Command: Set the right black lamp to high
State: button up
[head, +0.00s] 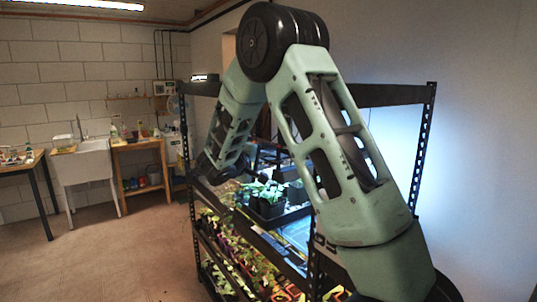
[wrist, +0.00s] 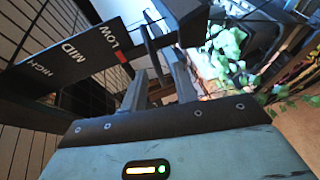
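A dark panel (wrist: 75,60) at the left of the wrist view carries the white words HIGH, MID and LOW. A red mark (wrist: 121,57) sits beside LOW. A thin dark upright piece (wrist: 150,45) stands just past the panel's LOW end, near my fingertips. My gripper (wrist: 157,68) has its two fingers apart, with a gap between them, close to the panel's LOW end. Whether the fingers touch the upright piece I cannot tell. In the head view my arm hides much of the rack and the gripper is not clearly seen; I cannot make out the right black lamp there.
A dark metal rack (head: 427,140) stands around my arm, with posts and beams close by. Potted seedlings (head: 268,195) stand on a shelf, and more plants fill the shelf below. A sink (head: 88,165) and a wooden table (head: 140,143) are at the back left. The floor there is clear.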

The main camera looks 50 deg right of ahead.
jog(key=shift+p+x, duration=0.55)
jog(key=shift+x, duration=1.45)
grip_shut()
notch_tip(320, 180, up, 10)
jog(key=b, duration=0.3)
jog(key=shift+r, duration=0.15)
jog(key=shift+w+a, duration=0.1)
grip_release()
